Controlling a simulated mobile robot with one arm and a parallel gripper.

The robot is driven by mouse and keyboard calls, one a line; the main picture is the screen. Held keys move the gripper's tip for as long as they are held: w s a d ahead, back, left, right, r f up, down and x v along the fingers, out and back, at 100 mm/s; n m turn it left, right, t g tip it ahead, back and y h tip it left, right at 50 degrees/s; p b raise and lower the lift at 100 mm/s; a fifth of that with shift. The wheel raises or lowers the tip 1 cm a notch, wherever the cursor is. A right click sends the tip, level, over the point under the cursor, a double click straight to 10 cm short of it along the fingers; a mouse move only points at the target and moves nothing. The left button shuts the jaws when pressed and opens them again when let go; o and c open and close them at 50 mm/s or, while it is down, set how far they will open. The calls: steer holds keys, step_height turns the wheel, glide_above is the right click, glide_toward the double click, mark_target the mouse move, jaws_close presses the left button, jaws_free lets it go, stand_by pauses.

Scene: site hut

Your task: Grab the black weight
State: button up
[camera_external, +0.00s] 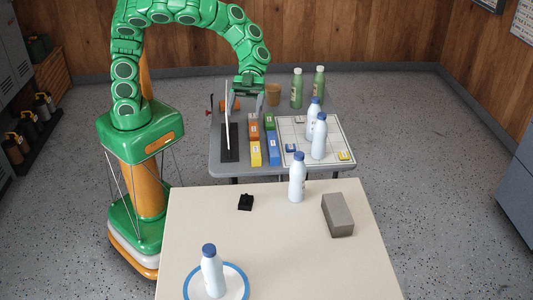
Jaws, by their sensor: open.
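A small black block (245,202), which looks like the black weight, lies on the cream table (195,235) near its back left. It stands apart from the other things there. My gripper (247,102) points down over the grey table behind, well beyond the black block and above it. Its jaws are open, with no object visible between them. A black base with a thin upright white panel (228,115) stands on the grey table just left of my gripper.
On the cream table are a white bottle (297,178), a grey block (338,214) and another bottle (212,272) on a blue-rimmed plate (240,287). The grey table (218,158) holds coloured boxes (273,148), two white bottles (318,136), green bottles (297,88) and a brown cup (273,95).

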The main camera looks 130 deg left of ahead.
glide_toward(246, 196)
steer(key=x, duration=0.5)
steer(key=shift+f, duration=0.1)
steer(key=shift+x, duration=2.55)
steer(key=shift+c, duration=0.4)
jaws_close()
